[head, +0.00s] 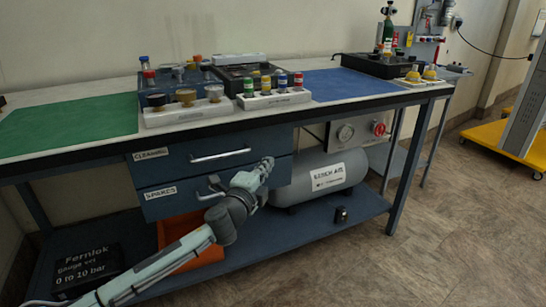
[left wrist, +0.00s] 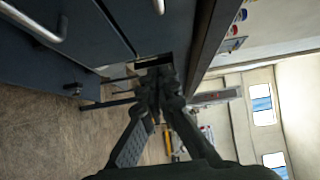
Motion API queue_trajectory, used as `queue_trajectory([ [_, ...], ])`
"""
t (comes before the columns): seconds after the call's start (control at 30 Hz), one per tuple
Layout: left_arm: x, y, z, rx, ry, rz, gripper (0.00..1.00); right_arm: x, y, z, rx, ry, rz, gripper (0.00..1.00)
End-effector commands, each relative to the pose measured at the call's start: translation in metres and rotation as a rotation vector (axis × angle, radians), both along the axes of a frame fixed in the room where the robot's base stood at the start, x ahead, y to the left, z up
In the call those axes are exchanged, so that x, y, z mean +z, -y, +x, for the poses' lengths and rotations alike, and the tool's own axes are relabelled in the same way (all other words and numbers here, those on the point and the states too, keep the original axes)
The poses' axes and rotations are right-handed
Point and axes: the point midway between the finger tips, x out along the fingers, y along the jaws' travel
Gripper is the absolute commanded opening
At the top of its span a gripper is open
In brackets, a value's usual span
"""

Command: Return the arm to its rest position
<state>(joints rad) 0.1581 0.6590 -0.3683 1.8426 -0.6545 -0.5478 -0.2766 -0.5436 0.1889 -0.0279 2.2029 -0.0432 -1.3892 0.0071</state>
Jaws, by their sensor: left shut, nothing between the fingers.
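My left arm (head: 165,259) reaches up from the bottom left of the head view. In the left wrist view the gripper's dark fingers (left wrist: 154,75) meet at the middle, with the drawer fronts (left wrist: 95,32) to the left. My right gripper is in neither view.
The workbench (head: 120,150) carries a green mat (head: 70,125), racks of coloured-capped parts and a blue mat (head: 345,84). Both drawers look closed. Below are an orange bin (head: 205,250), a grey air tank (head: 300,180) and a Fernlok box (head: 85,270).

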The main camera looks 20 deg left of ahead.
Motion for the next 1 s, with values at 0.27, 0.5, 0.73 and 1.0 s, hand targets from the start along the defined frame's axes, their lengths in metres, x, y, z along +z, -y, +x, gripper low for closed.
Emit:
queue_trajectory([
  [0.27, 0.000, 0.004, -0.036, -0.002, 0.000, -0.001, 0.00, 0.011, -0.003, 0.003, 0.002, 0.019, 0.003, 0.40],
  [0.5, -0.003, 0.003, -0.042, 0.005, -0.007, -0.014, 0.00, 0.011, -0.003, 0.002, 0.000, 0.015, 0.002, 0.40],
  [0.73, -0.090, -0.014, -0.085, 0.191, -0.215, -0.335, 0.00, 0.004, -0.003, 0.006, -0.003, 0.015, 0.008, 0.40],
  [1.0, -0.241, -0.008, -0.222, 0.593, -0.620, -0.843, 0.00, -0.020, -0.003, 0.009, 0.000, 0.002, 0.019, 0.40],
])
